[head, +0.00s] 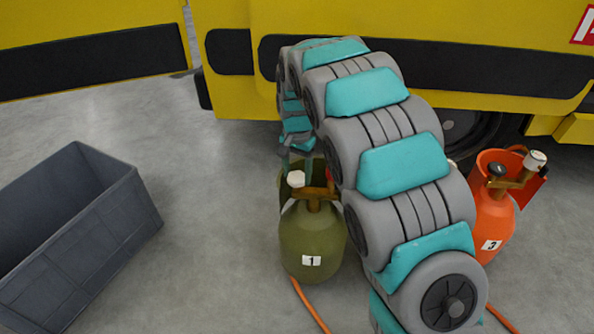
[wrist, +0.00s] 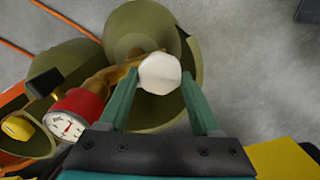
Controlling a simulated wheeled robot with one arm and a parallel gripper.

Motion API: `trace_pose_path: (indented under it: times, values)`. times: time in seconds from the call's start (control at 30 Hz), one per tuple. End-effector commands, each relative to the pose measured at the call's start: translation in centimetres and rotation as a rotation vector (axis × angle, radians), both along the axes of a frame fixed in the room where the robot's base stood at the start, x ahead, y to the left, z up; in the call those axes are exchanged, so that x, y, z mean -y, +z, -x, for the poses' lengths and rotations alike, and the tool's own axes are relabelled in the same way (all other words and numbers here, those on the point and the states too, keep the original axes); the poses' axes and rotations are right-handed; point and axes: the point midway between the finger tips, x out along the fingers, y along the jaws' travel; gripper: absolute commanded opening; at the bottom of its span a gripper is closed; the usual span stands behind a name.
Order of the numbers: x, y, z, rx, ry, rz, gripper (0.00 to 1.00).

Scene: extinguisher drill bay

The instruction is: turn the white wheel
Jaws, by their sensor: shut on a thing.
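The white wheel (wrist: 160,73) sits on the brass valve of an olive cylinder (head: 312,242) labelled 1. In the head view the white wheel (head: 295,179) shows at the top left of that valve, just below my gripper. My gripper (wrist: 160,80) has its two teal fingers on either side of the wheel and is shut on it. It also shows in the head view (head: 297,160), pointing down at the wheel. A red-rimmed gauge (wrist: 72,116) and a black knob (wrist: 45,83) lie left of the wheel in the wrist view.
An orange cylinder (head: 494,220) labelled 3 stands right of my arm, with a white knob (head: 535,160). A yellow knob (wrist: 17,128) shows in the wrist view. A grey crate (head: 120,215) stands left; a yellow vehicle (head: 230,15) is behind. Orange hoses lie on the floor.

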Motion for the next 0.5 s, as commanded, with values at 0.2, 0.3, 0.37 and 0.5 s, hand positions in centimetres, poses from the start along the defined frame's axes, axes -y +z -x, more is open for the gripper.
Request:
trace_pose_path:
  times: [0.2, 0.3, 0.37, 0.5]
  values:
    - [0.13, 0.16, -0.01, 0.000, -0.204, 0.001, 0.10]
    - [0.09, 0.16, 0.03, 0.000, -0.299, 0.001, 0.10]
    - [0.10, 0.16, 0.05, 0.000, -0.356, 0.002, 0.10]
    - [0.14, 0.16, 0.08, -0.002, -0.488, 0.001, 0.10]
